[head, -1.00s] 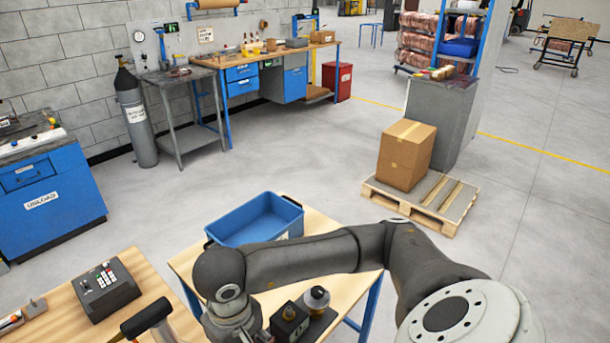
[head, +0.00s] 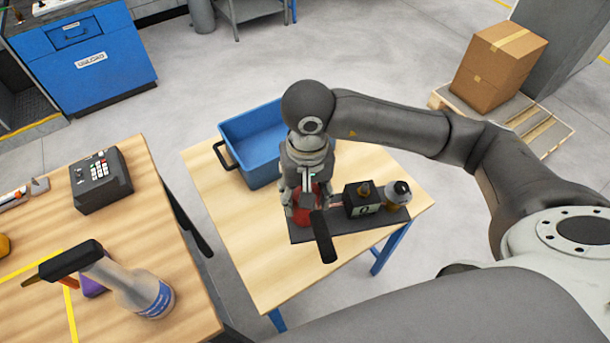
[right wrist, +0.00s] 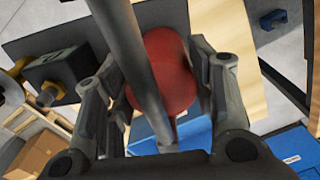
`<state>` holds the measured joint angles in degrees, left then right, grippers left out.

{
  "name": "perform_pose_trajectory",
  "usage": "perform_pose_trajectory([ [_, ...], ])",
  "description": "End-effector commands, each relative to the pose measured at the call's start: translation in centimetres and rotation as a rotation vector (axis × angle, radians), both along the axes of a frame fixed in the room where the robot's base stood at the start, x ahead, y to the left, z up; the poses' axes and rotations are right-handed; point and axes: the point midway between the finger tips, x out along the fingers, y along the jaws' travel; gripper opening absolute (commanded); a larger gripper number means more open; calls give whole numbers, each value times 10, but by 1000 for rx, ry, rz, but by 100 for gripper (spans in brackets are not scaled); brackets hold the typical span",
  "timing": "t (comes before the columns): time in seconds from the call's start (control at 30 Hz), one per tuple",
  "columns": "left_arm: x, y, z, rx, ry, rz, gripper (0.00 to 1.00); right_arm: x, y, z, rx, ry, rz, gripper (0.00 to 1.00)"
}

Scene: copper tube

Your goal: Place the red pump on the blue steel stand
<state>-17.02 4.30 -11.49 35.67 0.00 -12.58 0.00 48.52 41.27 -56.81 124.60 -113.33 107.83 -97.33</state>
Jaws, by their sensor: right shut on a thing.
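My right gripper (head: 304,200) points down and is shut around a red rounded body, which I take to be the red pump (head: 303,215). In the right wrist view the red pump (right wrist: 170,70) lies between the fingers of my right gripper (right wrist: 158,78), with a grey rod crossing in front. A black handle (head: 323,238) sticks out beside it. The pump is at the left end of a dark plate (head: 345,225) on a wood-topped table with blue legs (head: 265,270), perhaps the blue steel stand. Whether pump and plate are joined is unclear. My left gripper is out of view.
The dark plate also carries a black box (head: 362,198) and a round-topped fitting (head: 397,193). A blue tote (head: 250,145) stands behind. A workbench (head: 110,220) at left holds a keypad device (head: 99,180) and a spray bottle (head: 140,290). The table's front left is clear.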

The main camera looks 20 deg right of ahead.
Motion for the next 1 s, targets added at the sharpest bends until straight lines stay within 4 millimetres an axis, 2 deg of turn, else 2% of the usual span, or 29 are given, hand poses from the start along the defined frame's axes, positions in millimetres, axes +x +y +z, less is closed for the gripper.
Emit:
perform_pose_trajectory([
  [0.03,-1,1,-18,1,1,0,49,8,12,-10,7,-5,-40,0],
  [0.3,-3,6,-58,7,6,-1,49,31,58,-21,-3,3,-274,0],
  [0.6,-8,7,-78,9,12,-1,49,41,84,-21,-21,2,-416,0],
  [0.77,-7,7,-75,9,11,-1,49,47,80,-22,-25,3,-438,0],
  [1.0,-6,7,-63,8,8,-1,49,73,48,-39,-28,5,-442,0],
])
